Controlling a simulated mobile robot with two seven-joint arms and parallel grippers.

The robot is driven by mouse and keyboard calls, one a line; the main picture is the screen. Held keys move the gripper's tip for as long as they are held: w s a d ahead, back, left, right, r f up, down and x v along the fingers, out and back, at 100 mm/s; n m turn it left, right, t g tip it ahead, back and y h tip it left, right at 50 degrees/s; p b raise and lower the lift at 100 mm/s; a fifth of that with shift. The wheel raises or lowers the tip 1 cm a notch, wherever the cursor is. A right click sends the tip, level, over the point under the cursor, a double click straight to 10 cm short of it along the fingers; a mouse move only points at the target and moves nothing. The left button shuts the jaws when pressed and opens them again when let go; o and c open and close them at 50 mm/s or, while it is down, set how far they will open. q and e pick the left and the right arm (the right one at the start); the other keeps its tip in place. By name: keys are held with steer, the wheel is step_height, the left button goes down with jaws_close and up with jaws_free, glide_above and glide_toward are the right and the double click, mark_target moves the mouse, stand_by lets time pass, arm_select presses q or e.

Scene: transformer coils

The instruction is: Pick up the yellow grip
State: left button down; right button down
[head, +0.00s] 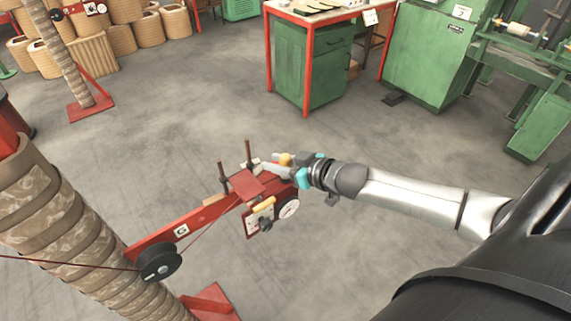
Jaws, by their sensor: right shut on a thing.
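The yellow grip (285,159) shows as a small yellow piece at the end of my right arm, at the far right end of a red winding device (245,190). My right gripper (281,163) is shut on the yellow grip; the fingers partly hide it. A second yellow-orange bar (264,204) sits on the device's side, above a white panel with a dial. My left gripper is not in view.
A large wrapped coil column (60,230) stands at the left, with a black spool (159,262) on the red arm beside it. A green cabinet table (310,60) and green machine (430,50) stand at the back. The floor between is clear.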

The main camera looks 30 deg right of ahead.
stand_by(0.5)
step_height(320, 180, up, 20)
steer(key=p, duration=0.5)
steer(key=c, duration=1.2)
jaws_free()
jaws_close()
